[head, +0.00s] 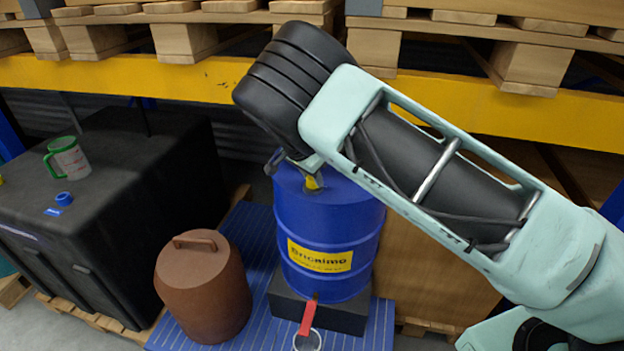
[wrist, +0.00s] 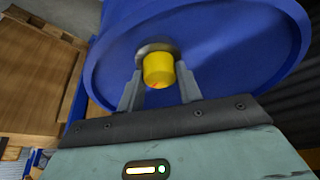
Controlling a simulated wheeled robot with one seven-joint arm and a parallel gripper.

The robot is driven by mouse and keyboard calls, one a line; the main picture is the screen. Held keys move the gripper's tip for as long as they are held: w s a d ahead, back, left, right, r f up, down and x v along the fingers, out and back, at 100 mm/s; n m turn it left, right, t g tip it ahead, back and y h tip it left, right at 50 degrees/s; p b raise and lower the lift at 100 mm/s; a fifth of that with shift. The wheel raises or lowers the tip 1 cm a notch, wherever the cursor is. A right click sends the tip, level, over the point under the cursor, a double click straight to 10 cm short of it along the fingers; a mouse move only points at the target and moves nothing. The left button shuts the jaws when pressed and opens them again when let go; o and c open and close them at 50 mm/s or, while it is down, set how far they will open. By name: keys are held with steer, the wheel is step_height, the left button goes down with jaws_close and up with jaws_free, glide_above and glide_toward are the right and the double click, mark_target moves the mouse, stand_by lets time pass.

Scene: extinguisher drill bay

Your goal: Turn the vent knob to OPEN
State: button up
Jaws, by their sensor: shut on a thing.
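The vent knob (wrist: 158,70) is a yellow cap on a round grey collar, on top of the blue drum (wrist: 220,55). The drum (head: 330,225) stands upright in the head view with a yellow label. A small part of the knob (head: 314,182) shows there below my wrist. My gripper (wrist: 159,88) reaches over the drum top, with one grey finger on each side of the knob, and is shut on it. I can read no OPEN mark, and the knob's setting cannot be told.
A red-handled tap (head: 307,318) sticks out low on the drum above a clear container (head: 307,341). A brown lidded can (head: 203,288) stands left on the blue platform. A black tank (head: 110,190) holds a green-handled jug (head: 68,158). A yellow shelf beam (head: 480,98) runs behind my arm.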

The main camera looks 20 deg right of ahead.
steer(key=shift+m, duration=0.6)
steer(key=shift+g+b, duration=0.3)
steer(key=o, duration=1)
steer(key=b+v, duration=0.4)
steer(key=v, duration=1.3)
steer(key=shift+a+b, duration=0.2)
steer(key=shift+b, duration=0.2)
steer(key=shift+r, duration=0.1)
